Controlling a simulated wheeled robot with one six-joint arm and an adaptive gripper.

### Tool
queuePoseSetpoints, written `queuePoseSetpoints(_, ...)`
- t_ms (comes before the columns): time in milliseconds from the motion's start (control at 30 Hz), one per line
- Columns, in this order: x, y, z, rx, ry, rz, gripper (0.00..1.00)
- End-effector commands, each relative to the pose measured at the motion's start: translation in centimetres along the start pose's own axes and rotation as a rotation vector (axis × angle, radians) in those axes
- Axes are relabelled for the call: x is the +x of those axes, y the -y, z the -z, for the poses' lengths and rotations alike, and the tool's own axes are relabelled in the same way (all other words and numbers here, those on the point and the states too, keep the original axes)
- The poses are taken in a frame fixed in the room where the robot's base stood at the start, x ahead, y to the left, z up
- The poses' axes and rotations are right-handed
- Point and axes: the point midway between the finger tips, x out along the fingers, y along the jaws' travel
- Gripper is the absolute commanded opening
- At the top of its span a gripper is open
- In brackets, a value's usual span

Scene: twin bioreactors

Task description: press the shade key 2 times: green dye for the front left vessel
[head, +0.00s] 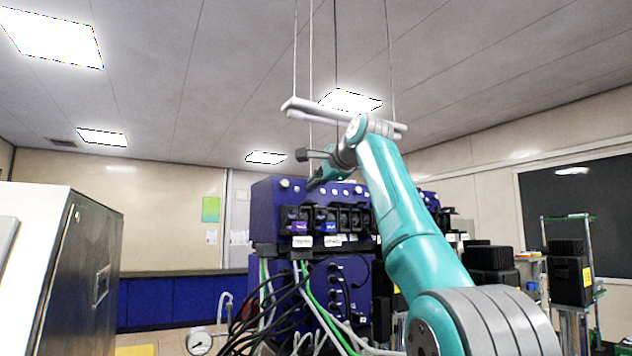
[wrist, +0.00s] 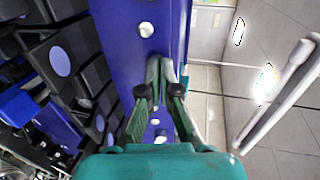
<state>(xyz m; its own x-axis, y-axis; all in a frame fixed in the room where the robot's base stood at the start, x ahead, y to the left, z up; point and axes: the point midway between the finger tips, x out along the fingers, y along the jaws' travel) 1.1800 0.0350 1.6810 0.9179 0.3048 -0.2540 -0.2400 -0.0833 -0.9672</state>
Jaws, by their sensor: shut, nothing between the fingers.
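The blue bioreactor control unit (head: 262,212) stands in the middle of the head view, with a row of small white round keys along its upper face. Its blue panel (wrist: 120,18) fills the middle of the wrist view. One white round key (wrist: 146,30) shows just beyond my fingertips, and others lie partly behind the fingers. I cannot tell which is the shade key. My gripper (wrist: 160,72) is shut and empty, its tips over the panel; contact cannot be judged. In the head view my gripper (head: 314,184) is at the upper front of the unit. No vessel can be made out.
Black pump heads (head: 350,218) with purple-blue labels sit below the keys. Black and green cables (head: 312,305) hang beneath. A pale hanging bar (head: 300,108) is above my arm. A steel cabinet (head: 62,260) stands left, dark equipment (head: 570,275) right.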

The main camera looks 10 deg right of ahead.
Motion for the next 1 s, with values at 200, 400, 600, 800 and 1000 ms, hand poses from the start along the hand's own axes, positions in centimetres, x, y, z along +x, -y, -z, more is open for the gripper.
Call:
queuePoseSetpoints(200, 0.0, 0.0, 0.0, 0.0, 0.0, 0.0, 0.0)
queuePoseSetpoints(400, -0.9, 0.0, 0.1, 0.0, 0.0, 0.001, 0.0)
queuePoseSetpoints(600, -2.4, -0.1, 0.1, 0.0, 0.0, 0.001, 0.0)
queuePoseSetpoints(800, -2.8, -0.1, 0.0, 0.0, 0.0, 0.0, 0.0)
queuePoseSetpoints(1000, -2.8, -0.1, 0.0, 0.0, 0.0, 0.0, 0.0)
